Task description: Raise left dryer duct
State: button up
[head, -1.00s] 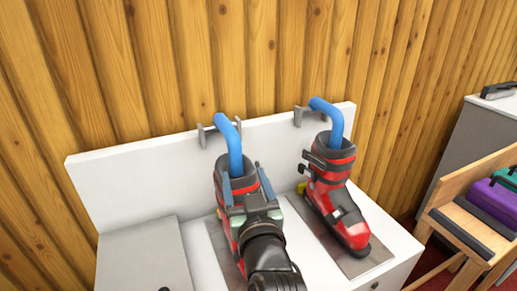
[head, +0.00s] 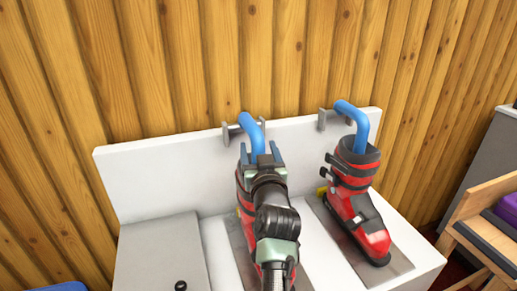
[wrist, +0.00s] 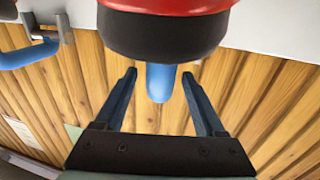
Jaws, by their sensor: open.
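The left dryer duct (head: 252,130) is a bent blue tube. It stands in front of the white back panel at a grey bracket, and its lower part is hidden behind my gripper. My gripper (head: 260,153) is open, with its fingertips on either side of the duct's line. In the wrist view the blue duct (wrist: 160,84) shows between the two open fingertips (wrist: 160,76), with no visible contact; its depth is unclear. The left red and black ski boot (head: 240,190) is mostly hidden by my arm. Its dark cuff (wrist: 165,35) fills the wrist view's top.
The right boot (head: 355,195) stands beside it with its own blue duct (head: 355,120) inside. A raised grey-white lid (head: 160,255) is at left on the bench. A wooden rack (head: 480,220) is at far right, and a plank wall (head: 200,60) is behind.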

jog(key=shift+w, duration=0.4)
grip_shut()
dwell(1.3)
